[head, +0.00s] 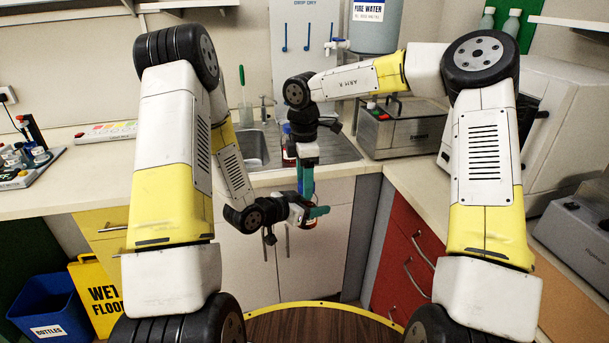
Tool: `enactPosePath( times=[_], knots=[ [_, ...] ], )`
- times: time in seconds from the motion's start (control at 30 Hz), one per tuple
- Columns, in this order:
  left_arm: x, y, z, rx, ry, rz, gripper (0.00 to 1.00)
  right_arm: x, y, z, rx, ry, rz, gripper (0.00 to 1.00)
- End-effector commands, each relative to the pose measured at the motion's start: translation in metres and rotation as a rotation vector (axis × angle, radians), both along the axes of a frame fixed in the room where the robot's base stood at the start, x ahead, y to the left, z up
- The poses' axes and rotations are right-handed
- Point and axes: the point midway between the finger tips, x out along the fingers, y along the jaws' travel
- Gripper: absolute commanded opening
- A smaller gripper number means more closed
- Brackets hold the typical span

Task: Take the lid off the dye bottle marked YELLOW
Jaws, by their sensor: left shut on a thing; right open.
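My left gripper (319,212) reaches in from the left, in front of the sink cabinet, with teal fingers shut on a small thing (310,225). Only a dark, orange-red edge of this thing shows; the fingers hide the rest, and I cannot tell whether it is the dye bottle. My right gripper (306,192) points down from above, its teal fingers open just over the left gripper. The two grippers overlap in the view, so I cannot tell if they touch. No YELLOW marking or lid can be read.
The sink (255,147) is behind. A metal bath (400,130) stands right of it. A rack of small items (30,165) is far left. The left counter (85,178) has free room.

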Motion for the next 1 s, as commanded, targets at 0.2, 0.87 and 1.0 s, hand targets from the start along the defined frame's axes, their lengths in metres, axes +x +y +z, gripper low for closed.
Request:
enactPosePath(
  times=[0.2, 0.87, 1.0],
  knots=[
    [0.0004, -0.0002, 0.0007, -0.001, -0.002, 0.0, 0.0, 0.0001, -0.0001, 0.0001, 0.0, 0.0, 0.0, 0.51],
    [-0.0012, -0.0016, 0.0004, 0.0, -0.001, -0.004, 0.0, 0.0006, -0.0011, 0.0015, 0.003, -0.004, 0.441, 0.0],
    [-0.0016, -0.0019, 0.0003, -0.001, 0.0, -0.006, 0.0, 0.0, -0.0017, 0.0016, 0.004, -0.003, 0.756, 0.0]
  ],
)
